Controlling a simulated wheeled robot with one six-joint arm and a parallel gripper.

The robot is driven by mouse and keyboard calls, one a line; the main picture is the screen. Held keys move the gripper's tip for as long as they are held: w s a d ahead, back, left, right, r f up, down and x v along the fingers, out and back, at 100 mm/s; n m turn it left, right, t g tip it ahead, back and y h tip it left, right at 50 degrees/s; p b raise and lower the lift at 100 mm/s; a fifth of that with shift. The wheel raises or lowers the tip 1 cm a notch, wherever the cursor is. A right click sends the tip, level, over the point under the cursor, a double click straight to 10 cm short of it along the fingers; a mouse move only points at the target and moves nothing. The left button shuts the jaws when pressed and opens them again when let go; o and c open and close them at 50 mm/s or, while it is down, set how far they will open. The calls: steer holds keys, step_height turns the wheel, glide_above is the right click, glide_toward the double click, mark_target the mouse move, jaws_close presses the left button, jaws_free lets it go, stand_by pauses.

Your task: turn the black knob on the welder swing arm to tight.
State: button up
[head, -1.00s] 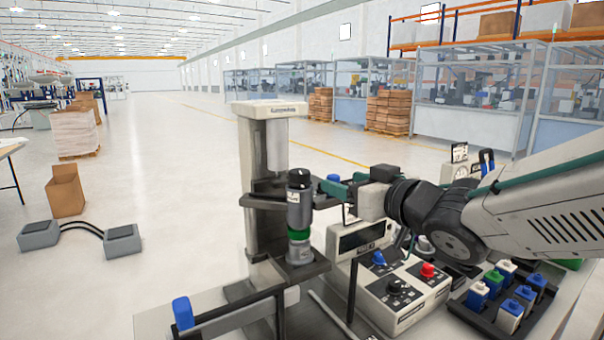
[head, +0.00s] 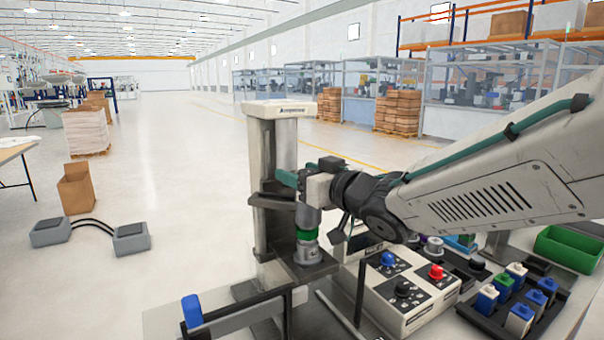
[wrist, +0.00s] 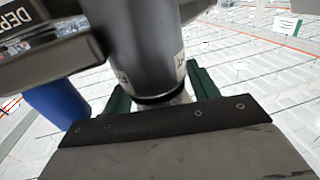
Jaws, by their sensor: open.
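The welder (head: 270,150) stands upright left of my gripper, with its dark swing arm (head: 272,201) partway up the column. A grey cylinder (head: 306,219) with a green ring (head: 307,235) stands at the arm's end. My gripper (head: 300,182) is at the cylinder's top and covers it, so the black knob is hidden in the head view. In the wrist view my open green fingers (wrist: 162,90) lie either side of the grey cylinder (wrist: 145,45). A black band (wrist: 163,98) shows at its end; I cannot tell if this is the knob. Contact is unclear.
A blue cylinder (wrist: 55,103) is close left of the fingers in the wrist view. A control box (head: 412,312) with its own black knob (head: 403,289) and a red button (head: 436,271) stands below my arm. A tray (head: 476,317) of blocks and a green bin (head: 572,246) are to the right.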

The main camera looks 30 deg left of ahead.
steer(key=c, duration=1)
steer(key=shift+m+t, duration=0.3)
steer(key=shift+t, duration=0.2)
steer(key=m+t+h, duration=0.2)
steer(key=m+t, duration=0.1)
steer(key=t, duration=0.1)
steer(key=shift+w+d, duration=0.1)
steer(key=shift+w, duration=0.05)
steer(key=shift+w+d+m+t+h, duration=0.15)
steer(key=shift+m+t+h, duration=0.85)
steer(key=shift+t+h, duration=0.2)
steer(key=shift+w+d+m+t+h, duration=0.1)
steer(key=shift+w+m+t+h, duration=0.05)
steer(key=shift+m+t+h, duration=0.95)
steer(key=shift+h, duration=0.4)
